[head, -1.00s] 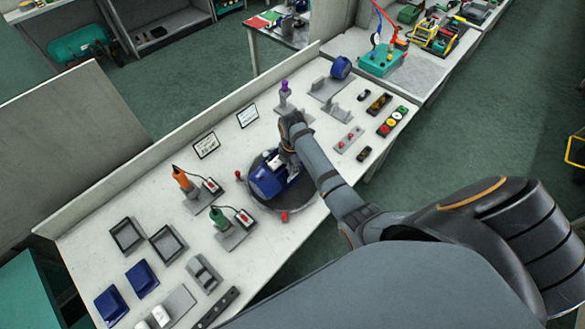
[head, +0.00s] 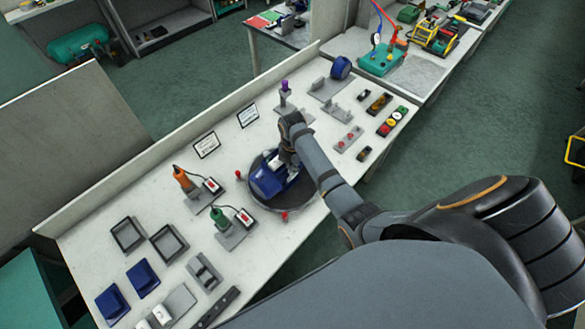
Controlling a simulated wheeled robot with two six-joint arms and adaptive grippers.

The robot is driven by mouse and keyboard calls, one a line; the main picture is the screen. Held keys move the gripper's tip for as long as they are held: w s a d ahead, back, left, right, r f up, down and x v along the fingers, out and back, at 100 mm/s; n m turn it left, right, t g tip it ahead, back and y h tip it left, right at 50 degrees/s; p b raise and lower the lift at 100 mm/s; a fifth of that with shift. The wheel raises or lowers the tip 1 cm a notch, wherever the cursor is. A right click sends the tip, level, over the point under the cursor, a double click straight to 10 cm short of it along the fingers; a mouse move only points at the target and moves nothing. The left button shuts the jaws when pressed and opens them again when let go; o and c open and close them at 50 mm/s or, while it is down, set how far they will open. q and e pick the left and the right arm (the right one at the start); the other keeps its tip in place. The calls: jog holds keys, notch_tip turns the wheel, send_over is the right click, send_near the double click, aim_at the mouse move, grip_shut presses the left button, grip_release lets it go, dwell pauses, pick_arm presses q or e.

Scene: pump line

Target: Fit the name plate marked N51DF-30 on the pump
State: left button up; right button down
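The blue pump (head: 267,182) sits on a round dark turntable (head: 290,197) in the middle of the bench. My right arm reaches in from the lower right, and its gripper (head: 290,160) is over the right side of the pump. The fingertips are hidden by the arm and pump, so whether they hold anything does not show. No name plate can be made out. My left gripper is not in view.
Orange (head: 182,179) and green (head: 219,218) tools stand left of the pump. Dark square trays (head: 127,235) and blue blocks (head: 111,304) lie at the front left. Small parts and a button box (head: 392,122) lie to the right. Red knobs (head: 285,216) edge the turntable.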

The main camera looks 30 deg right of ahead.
jog(key=shift+s+f, duration=0.1)
dwell(0.4)
jog(key=c, duration=1.4)
grip_release()
jog(key=shift+c, duration=0.2)
jog(key=shift+s, duration=0.15)
jog(key=shift+r, duration=0.2)
jog(key=shift+w+r, duration=0.2)
jog(key=shift+r, duration=2.65)
jog(key=shift+s+f, duration=0.1)
